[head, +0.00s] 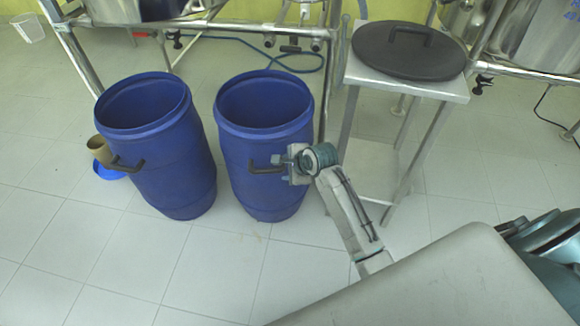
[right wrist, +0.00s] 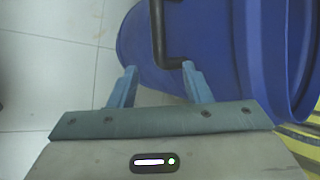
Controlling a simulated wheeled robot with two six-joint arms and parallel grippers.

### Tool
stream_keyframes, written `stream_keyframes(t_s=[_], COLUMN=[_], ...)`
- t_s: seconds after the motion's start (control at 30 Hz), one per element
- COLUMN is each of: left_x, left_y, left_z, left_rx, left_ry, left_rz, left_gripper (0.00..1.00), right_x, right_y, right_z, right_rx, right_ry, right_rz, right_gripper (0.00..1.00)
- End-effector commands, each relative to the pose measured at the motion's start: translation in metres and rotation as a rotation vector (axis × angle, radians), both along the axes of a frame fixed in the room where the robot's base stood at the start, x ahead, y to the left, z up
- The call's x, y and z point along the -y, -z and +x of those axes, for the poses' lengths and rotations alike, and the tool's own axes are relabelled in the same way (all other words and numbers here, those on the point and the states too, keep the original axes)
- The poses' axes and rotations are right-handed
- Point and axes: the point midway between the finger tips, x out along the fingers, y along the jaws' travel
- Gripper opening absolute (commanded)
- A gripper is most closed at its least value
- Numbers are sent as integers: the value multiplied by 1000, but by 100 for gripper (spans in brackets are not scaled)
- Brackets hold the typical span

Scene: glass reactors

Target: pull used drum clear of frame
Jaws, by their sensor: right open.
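Two open blue drums stand upright on the tiled floor, a left drum (head: 160,165) and a right drum (head: 262,165). Each has a black side handle; I cannot tell which drum is the used one. Both look empty inside. My right gripper (head: 283,165) is at the handle (head: 262,169) of the right drum. In the right wrist view my right gripper (right wrist: 160,80) is open, its two blue fingers apart, with the black handle (right wrist: 160,35) just ahead of the gap and the drum wall (right wrist: 215,45) beside it. My left gripper is not in view.
The steel tube frame (head: 78,55) with metal vessels stands behind the drums. A small metal table (head: 400,85) bearing a black lid (head: 408,50) is right of the right drum. Front floor is clear.

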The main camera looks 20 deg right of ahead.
Motion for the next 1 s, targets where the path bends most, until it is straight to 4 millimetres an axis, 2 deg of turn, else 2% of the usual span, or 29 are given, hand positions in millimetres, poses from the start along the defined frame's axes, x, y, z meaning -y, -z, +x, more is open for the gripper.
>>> stream_keyframes(t_s=[0.2, 0.4, 0.6, 0.9, 0.93, 1.0], left_x=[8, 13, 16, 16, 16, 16], left_y=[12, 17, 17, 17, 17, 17], left_z=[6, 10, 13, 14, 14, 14], left_rx=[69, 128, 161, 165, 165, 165], left_ry=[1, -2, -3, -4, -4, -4], left_rz=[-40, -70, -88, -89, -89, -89], left_gripper=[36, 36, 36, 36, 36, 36], right_x=[-9, -15, -17, -18, -18, -18], right_y=[34, 57, 67, 68, 68, 68], right_z=[25, 43, 52, 53, 53, 53], right_rx=[-1, 0, 1, 1, 0, 0], right_ry=[0, -2, 0, 0, -1, -1], right_rz=[1, 0, -1, -1, -1, -1], right_gripper=[44, 44, 44, 44, 42, 28])
